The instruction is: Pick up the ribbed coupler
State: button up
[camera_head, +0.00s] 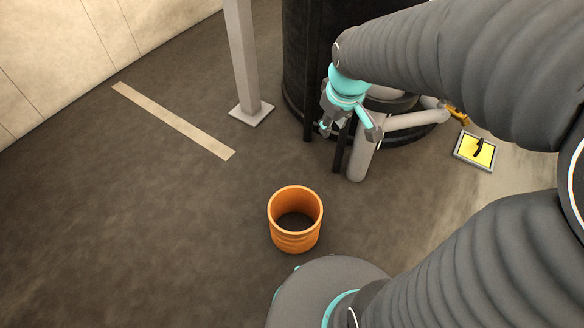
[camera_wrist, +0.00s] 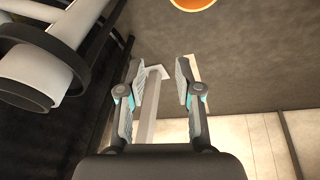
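The ribbed coupler (camera_head: 295,241) is an orange, open-topped ring with ribs around its lower wall. It stands upright on the dark floor in the middle of the head view. Only its edge shows at the top of the wrist view (camera_wrist: 195,4). My gripper (camera_head: 348,131) is beyond the coupler and up to its right in the head view, in front of the dark tank. In the wrist view its two fingers (camera_wrist: 159,68) are spread apart with nothing held between them. The gripper is clear of the coupler.
A dark round tank (camera_head: 303,60) with a grey pipe (camera_head: 359,162) stands close to my gripper. A pale post (camera_head: 244,55) stands left of it. A yellow panel (camera_head: 474,151) lies at right. A light strip (camera_head: 172,120) marks the floor. Floor left of the coupler is clear.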

jog(key=w+a+f+n+g, duration=0.1)
jog(key=w+f+n, duration=0.1)
jog(key=w+f, duration=0.35)
jog(key=w+a+f+n+g, duration=0.1)
jog(key=w+a+f+n, duration=0.15)
jog(key=f, duration=0.55)
notch_tip(320, 180, down, 33)
jog(key=w+a+n+g, duration=0.1)
jog(key=w+a+n, duration=0.1)
jog(key=n, duration=0.2)
jog(key=shift+w+r+n, duration=0.2)
jog(key=shift+w+n, duration=0.15)
jog(key=shift+w, duration=0.05)
grip_shut()
